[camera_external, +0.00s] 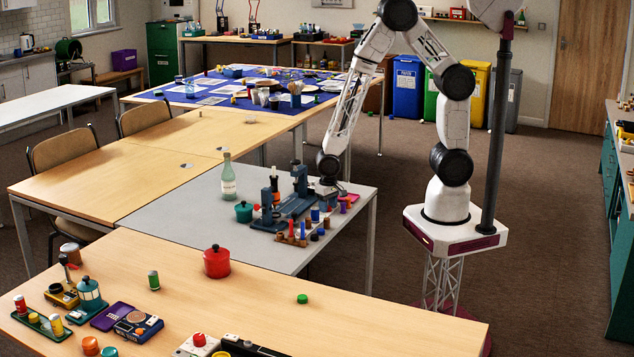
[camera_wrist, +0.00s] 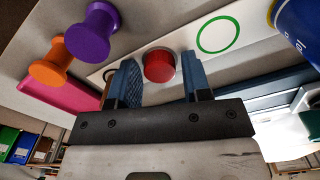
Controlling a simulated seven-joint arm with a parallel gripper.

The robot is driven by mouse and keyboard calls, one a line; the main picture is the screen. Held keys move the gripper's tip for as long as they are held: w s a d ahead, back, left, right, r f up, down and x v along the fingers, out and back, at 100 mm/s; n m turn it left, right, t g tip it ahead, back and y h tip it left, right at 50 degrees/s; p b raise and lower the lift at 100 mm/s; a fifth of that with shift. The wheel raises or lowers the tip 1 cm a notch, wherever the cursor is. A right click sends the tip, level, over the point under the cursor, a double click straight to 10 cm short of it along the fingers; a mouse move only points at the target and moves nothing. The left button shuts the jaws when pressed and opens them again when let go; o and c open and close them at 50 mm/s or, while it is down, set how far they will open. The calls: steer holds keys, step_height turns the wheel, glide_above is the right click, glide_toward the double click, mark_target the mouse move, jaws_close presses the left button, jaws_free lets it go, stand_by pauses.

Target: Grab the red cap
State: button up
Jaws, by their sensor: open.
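The red cap (camera_wrist: 159,66) shows in the wrist view as a short round red piece on a white strip (camera_wrist: 185,50) marked with a green ring. My gripper (camera_wrist: 160,76) is open, with one blue finger to the left and one to the right of the cap. The cap lies between the fingertips in the picture, with a gap on both sides; I cannot tell how far down the fingers reach. In the external view my gripper (camera_external: 327,187) is low over the grey table, beside the blue-grey fixture. I cannot make out this cap there.
A blue cylinder (camera_wrist: 300,25) is at the upper right. A green bottle (camera_external: 228,180), a teal pot (camera_external: 243,212) and several coloured pegs share the grey table (camera_external: 165,217).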

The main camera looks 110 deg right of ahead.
steer(key=shift+c, duration=0.3)
steer(key=c, duration=0.6)
steer(key=shift+c, duration=0.2)
steer(key=shift+r, duration=0.15)
steer(key=shift+r, duration=1.7)
steer(key=s+a, duration=0.1)
steer(key=s, duration=0.4)
steer(key=s+a+r, duration=0.1)
steer(key=s, duration=0.4)
steer(key=s+a, duration=0.2)
steer(key=s, duration=0.3)
steer(key=shift+s+r, duration=0.15)
steer(key=shift+s, duration=0.15)
